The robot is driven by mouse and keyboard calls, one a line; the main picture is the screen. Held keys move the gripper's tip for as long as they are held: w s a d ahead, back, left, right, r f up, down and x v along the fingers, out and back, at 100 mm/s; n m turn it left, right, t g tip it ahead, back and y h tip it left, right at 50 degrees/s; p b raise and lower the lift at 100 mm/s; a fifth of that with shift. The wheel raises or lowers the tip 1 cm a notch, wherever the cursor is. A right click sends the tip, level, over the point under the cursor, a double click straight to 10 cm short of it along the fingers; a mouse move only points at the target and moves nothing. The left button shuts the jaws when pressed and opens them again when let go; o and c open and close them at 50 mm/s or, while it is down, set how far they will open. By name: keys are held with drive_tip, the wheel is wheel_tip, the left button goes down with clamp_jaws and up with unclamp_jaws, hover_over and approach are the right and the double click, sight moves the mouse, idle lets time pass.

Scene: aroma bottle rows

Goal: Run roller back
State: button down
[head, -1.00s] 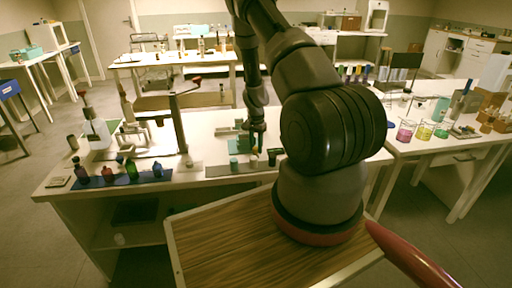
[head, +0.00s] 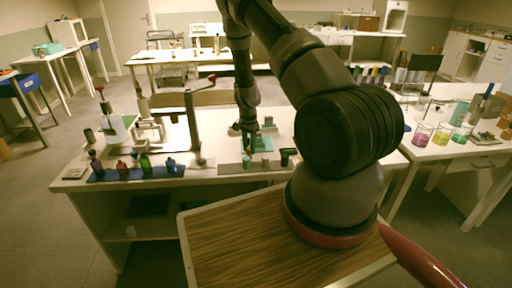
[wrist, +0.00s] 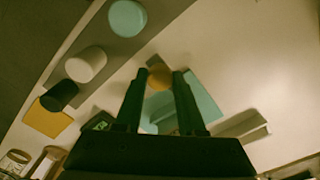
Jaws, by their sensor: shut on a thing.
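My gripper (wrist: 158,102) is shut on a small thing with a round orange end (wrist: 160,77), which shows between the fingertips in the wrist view. I cannot tell for sure whether it is the roller; the fingers hide most of it. Teal surfaces (wrist: 207,101) show behind and beside the fingers. In the head view my gripper (head: 248,150) is low over the middle bench, by a teal piece (head: 266,145); the held thing is not clear there. I cannot tell whether it touches anything.
A grey strip (wrist: 108,45) near my gripper carries a teal round piece (wrist: 127,18), a white cylinder (wrist: 86,64) and a black cylinder (wrist: 59,95). A stand with a red handle (head: 192,120) rises left of my arm.

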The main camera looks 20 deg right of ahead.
sight(248, 148)
drive_tip(key=shift+w+a, duration=0.1)
drive_tip(key=shift+a, duration=0.1)
drive_tip(key=c, duration=0.5)
unclamp_jaws()
wheel_tip(248, 148, up, 11)
